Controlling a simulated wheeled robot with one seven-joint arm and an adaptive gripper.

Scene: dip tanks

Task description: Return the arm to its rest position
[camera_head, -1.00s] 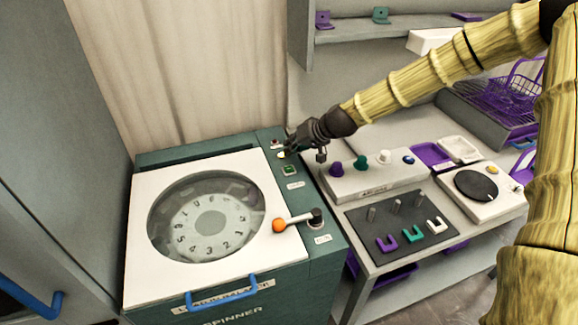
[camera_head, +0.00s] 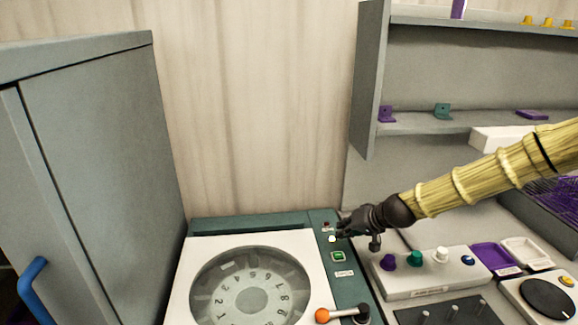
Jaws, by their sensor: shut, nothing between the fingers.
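My gripper (camera_head: 343,228) is dark and shut, with nothing seen in it. It is at the end of my yellow ribbed arm, which comes in from the right edge. The gripper hovers at the right side of the spinner (camera_head: 200,227), close to a white button (camera_head: 332,239) on its teal panel; I cannot tell whether it touches the panel. A green switch (camera_head: 338,257) lies just in front of it on the same panel.
The spinner's round window (camera_head: 203,288) and an orange-knobbed lever (camera_head: 322,315) are in front. A control box (camera_head: 415,284) with coloured knobs stands to the right. A shelf (camera_head: 410,124) hangs above. A grey cabinet (camera_head: 100,150) stands at left.

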